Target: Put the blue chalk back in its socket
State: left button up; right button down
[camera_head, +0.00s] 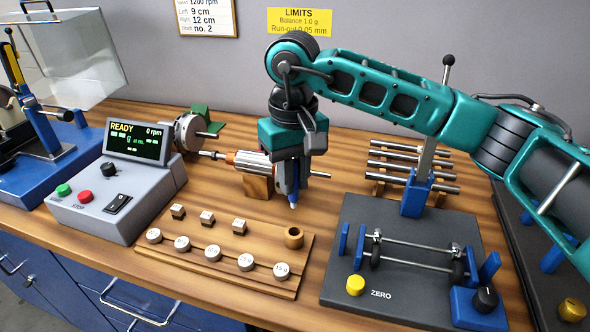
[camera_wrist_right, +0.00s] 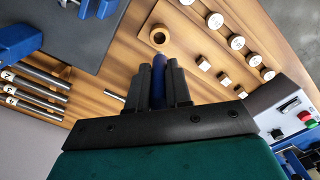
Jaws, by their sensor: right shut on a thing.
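My right gripper (camera_head: 289,183) is shut on the blue chalk (camera_head: 293,196) and holds it upright, its pale tip pointing down above the bench. In the right wrist view the blue chalk (camera_wrist_right: 159,80) sits between the two dark fingers of the right gripper (camera_wrist_right: 160,82). The socket (camera_head: 294,238) is a round wooden cup with a dark hole at the right back corner of the wooden weight board (camera_head: 205,268). It also shows in the right wrist view (camera_wrist_right: 158,36), beyond the chalk. The chalk is apart from the socket, behind it in the head view. My left gripper is not in view.
Several round weights (camera_head: 212,252) and small blocks (camera_head: 207,218) sit on the board. A balancing stand (camera_head: 400,262) is right of it, with shafts (camera_head: 412,170) behind. A grey control box (camera_head: 118,195) stands left.

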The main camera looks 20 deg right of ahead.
aim_at(294, 207)
jog(key=shift+f+b, duration=1.4)
jog(key=shift+f, duration=1.4)
jog(key=shift+f+b, duration=0.15)
jog(key=shift+b, duration=0.15)
jog(key=shift+f+b, duration=0.85)
jog(key=shift+b, duration=0.05)
jog(key=shift+f+b, duration=0.95)
jog(key=shift+f, duration=0.1)
jog(key=c, duration=1)
grip_release()
jog(key=shift+o, duration=0.2)
